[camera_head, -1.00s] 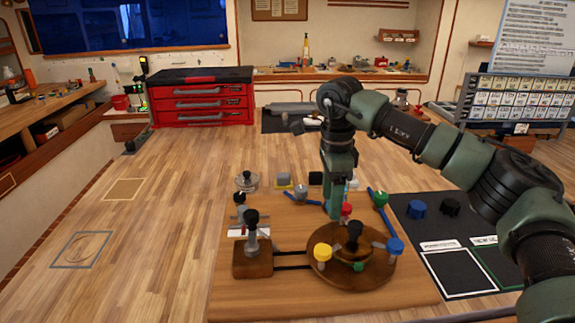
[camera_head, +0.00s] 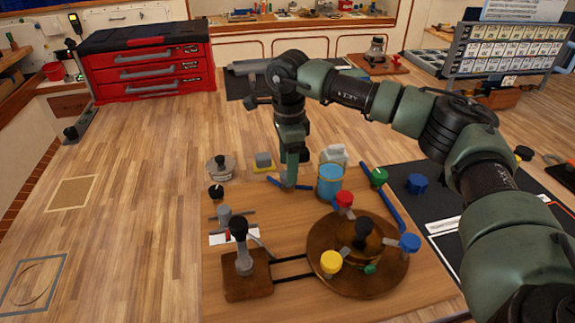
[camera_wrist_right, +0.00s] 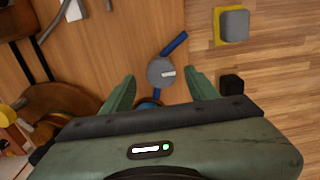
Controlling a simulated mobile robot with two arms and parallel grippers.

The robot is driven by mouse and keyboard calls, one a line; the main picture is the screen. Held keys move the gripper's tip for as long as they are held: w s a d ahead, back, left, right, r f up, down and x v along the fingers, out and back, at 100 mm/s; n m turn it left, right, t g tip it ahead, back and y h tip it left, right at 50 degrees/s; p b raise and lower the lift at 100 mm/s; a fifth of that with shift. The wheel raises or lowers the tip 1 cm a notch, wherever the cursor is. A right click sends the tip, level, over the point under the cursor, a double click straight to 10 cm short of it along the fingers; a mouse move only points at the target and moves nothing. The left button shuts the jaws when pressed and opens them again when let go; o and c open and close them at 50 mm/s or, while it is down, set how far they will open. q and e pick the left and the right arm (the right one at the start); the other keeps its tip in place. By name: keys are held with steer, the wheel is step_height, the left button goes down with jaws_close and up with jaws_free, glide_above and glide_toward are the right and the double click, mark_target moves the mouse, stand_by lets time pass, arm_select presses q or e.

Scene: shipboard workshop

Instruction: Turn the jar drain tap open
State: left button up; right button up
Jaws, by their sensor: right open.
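A grey round tap knob (camera_wrist_right: 160,72) with a white mark on top sits in a line of blue pipe (camera_wrist_right: 174,44) on the wooden board. My right gripper (camera_head: 289,182) points down over it and hides most of it in the head view. In the wrist view the right fingers (camera_wrist_right: 160,78) are open, one on each side of the knob; I cannot tell whether they touch it. A clear jar of blue liquid (camera_head: 329,182) stands just right of the gripper in the head view. My left gripper is not in view.
A green knob (camera_head: 378,177) on a blue pipe stands right of the jar. A round wooden turntable (camera_head: 322,279) with red, yellow and blue knobs is in front. A grey block on yellow (camera_head: 263,161) and a lidded pot (camera_head: 220,168) stand nearby. The left table is mostly clear.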

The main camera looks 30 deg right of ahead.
steer(key=shift+f, duration=0.6)
steer(key=shift+w+f, duration=0.1)
steer(key=shift+f, duration=0.35)
jaws_close()
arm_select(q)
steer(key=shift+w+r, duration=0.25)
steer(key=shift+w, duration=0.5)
